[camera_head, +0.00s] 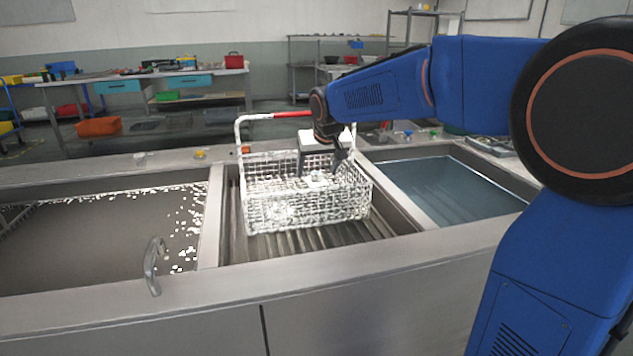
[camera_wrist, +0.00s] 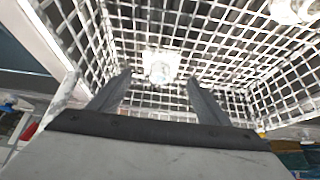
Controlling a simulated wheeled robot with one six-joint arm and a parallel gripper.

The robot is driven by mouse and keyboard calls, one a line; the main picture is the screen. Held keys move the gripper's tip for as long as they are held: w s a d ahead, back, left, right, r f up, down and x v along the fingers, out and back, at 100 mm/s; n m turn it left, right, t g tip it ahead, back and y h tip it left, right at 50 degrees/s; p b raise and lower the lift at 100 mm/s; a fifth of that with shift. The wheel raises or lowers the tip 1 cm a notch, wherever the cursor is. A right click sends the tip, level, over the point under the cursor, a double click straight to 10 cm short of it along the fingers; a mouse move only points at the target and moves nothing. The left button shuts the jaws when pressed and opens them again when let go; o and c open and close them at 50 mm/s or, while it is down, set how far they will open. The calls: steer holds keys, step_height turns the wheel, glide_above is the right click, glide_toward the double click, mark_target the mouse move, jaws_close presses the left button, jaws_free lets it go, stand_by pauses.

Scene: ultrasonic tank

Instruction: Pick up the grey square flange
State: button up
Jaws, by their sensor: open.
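A small, pale, squarish piece, likely the grey square flange (camera_wrist: 160,66), lies on the mesh floor of the wire basket (camera_head: 300,212). It looks washed out by bright light, so its grey is hard to judge. In the head view a small pale part (camera_head: 316,178) shows inside the basket below my gripper (camera_head: 322,168). In the wrist view my gripper (camera_wrist: 159,76) is open and empty, its two fingers pointing into the basket. The flange appears ahead of the fingertips, roughly centred between them, with no visible contact.
Another pale round part (camera_wrist: 293,10) sits at the wrist view's upper right. The basket's mesh walls surround my fingers, and its red-gripped handle (camera_head: 292,115) rises behind. Tanks lie on both sides: a left one (camera_head: 90,240) and a blue-watered right one (camera_head: 445,188).

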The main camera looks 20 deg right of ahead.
mark_target(316, 173)
steer(key=x, duration=0.3)
steer(key=shift+f, duration=0.1)
steer(key=c, duration=1.2)
steer(key=shift+c, duration=0.2)
